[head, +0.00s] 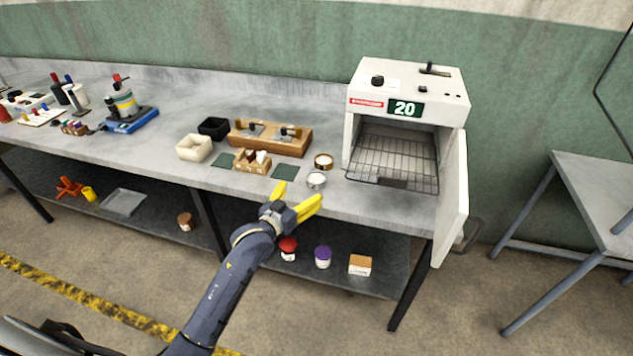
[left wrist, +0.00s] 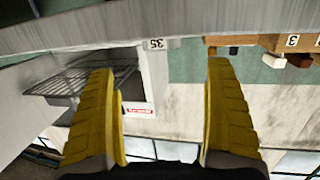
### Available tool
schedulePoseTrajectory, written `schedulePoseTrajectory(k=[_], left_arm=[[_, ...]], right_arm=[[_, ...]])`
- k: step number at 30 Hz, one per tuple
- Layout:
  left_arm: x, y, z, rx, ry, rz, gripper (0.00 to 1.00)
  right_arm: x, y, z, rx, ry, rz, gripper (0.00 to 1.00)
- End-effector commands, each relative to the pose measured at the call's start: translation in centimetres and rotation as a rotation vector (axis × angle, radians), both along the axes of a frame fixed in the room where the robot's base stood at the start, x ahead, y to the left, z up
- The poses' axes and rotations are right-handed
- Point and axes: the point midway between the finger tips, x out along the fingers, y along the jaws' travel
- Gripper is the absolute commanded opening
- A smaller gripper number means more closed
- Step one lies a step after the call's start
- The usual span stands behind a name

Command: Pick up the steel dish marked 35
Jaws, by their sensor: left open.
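The steel dish (head: 316,181) stands near the bench's front edge, left of the oven. In the left wrist view, which looks upside down, a small pale piece marked 35 (left wrist: 156,43) shows at the bench edge; most of the dish is hidden there. My left gripper (head: 300,192) is open and empty, with yellow fingers just in front of the bench edge, close to the dish but not around it. In the left wrist view the mark lies beyond and between the open fingertips (left wrist: 162,68). My right gripper is not in view.
A brass-coloured dish (head: 323,161) stands just behind the steel one. The white oven (head: 408,85), showing 20, has its door (head: 453,200) open and a wire rack inside. Left are a wooden block (head: 270,138), a small wooden holder (head: 253,160) and green mats (head: 285,172).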

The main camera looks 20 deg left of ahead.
Motion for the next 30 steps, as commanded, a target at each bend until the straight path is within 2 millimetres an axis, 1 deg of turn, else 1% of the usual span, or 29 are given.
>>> schedulePoseTrajectory(k=[1, 3, 9, 20, 27, 30], left_arm=[[1.0, -0.2, -0.1, -0.001, 0.000, 0.000, 0.86], [2.2, -0.4, -0.3, -0.001, -0.001, 0.000, 0.86], [4.7, -0.9, -0.7, 0.000, -0.001, 0.000, 0.86], [6.5, -1.2, -1.0, 0.000, 0.000, 0.000, 0.86], [9.3, -1.4, -1.5, 0.000, -0.001, 0.000, 0.86], [10.2, -1.6, -1.7, 0.000, 0.000, -0.001, 0.86]], right_arm=[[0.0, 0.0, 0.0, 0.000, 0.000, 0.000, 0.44], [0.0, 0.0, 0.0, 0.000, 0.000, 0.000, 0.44], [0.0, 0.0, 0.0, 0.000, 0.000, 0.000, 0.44], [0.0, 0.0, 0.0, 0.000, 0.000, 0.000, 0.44], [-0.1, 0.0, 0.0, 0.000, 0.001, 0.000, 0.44], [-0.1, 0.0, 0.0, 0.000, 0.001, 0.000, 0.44]])
